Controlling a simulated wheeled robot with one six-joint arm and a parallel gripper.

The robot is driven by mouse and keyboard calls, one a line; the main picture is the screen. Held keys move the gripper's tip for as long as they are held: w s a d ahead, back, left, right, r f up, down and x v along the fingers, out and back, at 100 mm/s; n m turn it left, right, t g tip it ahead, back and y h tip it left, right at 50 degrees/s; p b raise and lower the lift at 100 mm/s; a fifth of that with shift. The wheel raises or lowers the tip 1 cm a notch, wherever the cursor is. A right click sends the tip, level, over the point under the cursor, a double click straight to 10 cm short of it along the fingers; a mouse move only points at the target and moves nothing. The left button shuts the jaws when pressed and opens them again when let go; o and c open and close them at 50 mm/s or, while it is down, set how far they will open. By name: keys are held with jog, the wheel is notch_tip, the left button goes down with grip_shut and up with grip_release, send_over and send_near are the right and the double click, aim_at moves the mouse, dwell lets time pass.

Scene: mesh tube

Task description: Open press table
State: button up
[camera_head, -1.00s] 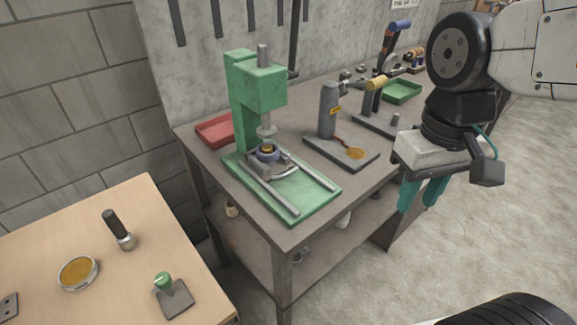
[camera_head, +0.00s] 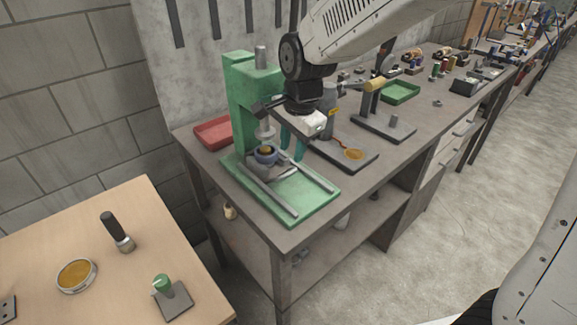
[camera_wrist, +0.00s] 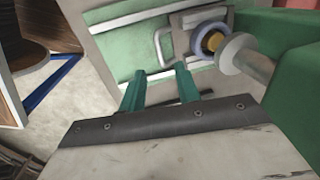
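The green press (camera_head: 250,95) stands upright on the grey workbench, with green bed and two pale rails. Its press table (camera_head: 262,168) is a small grey slide under the ram, carrying a round blue-and-yellow fixture (camera_head: 265,153). In the wrist view the press table (camera_wrist: 187,22) lies at the top, with a pale loop handle (camera_wrist: 163,45) on its left side. My gripper (camera_head: 292,150) is over the bed's right side, beside the ram. Its teal fingers (camera_wrist: 160,72) are apart and empty, with the handle just ahead of their gap. Contact cannot be told.
The press column and ram (camera_wrist: 245,58) are close on the right in the wrist view. A red tray (camera_head: 213,133) sits behind the press. A black base with a grey post (camera_head: 345,152) stands right of it. A wooden table (camera_head: 60,225) with small tools is at front left.

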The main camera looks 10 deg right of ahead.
aim_at(288, 172)
jog(key=f, duration=0.4)
jog(key=w+f, duration=0.1)
jog(key=f, duration=0.1)
jog(key=shift+a+f, duration=0.3)
jog(key=shift+f, duration=0.1)
grip_shut()
